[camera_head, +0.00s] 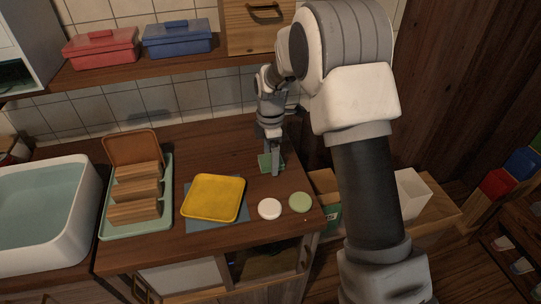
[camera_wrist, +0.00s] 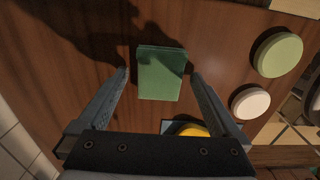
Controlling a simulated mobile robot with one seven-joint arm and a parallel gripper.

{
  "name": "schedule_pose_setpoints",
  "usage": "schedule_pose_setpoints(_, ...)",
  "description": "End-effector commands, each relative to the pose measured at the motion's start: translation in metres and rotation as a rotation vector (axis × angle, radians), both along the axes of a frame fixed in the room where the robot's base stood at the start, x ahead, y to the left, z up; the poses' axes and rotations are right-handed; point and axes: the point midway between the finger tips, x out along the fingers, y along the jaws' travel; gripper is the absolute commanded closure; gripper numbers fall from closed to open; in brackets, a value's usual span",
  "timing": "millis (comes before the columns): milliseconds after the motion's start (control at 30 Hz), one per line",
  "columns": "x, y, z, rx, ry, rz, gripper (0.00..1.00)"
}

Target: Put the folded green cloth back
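The folded green cloth (camera_wrist: 161,75) lies flat on the wooden counter, a small square with stacked layers showing at its edge. In the head view the cloth (camera_head: 265,162) is near the back right of the counter, partly hidden by my gripper (camera_head: 275,170). In the wrist view my gripper (camera_wrist: 160,75) is open, with one finger on each side of the cloth. A gap shows between each finger and the cloth, and nothing is held. I cannot tell exactly how high the fingertips are above the counter.
A yellow plate (camera_head: 214,198) on a blue-grey mat (camera_head: 203,225), a white disc (camera_head: 269,209) and a green disc (camera_head: 300,202) lie nearby. A green tray (camera_head: 113,229) with wooden pieces and a white basin (camera_head: 85,225) are left. A shelf (camera_head: 180,66) bears red and blue boxes.

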Motion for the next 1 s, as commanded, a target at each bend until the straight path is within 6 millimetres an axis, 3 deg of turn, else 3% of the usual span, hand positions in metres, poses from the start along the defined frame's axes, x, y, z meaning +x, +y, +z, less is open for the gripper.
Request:
schedule_pose_setpoints(267, 0.000, 0.000, 0.007, 0.000, -0.002, 0.001, 0.00)
schedule_pose_setpoints(700, 0.001, 0.000, 0.094, 0.002, -0.004, 0.000, 0.00)
schedule_pose_setpoints(1000, 0.000, 0.000, 0.123, 0.000, -0.001, 0.000, 0.00)
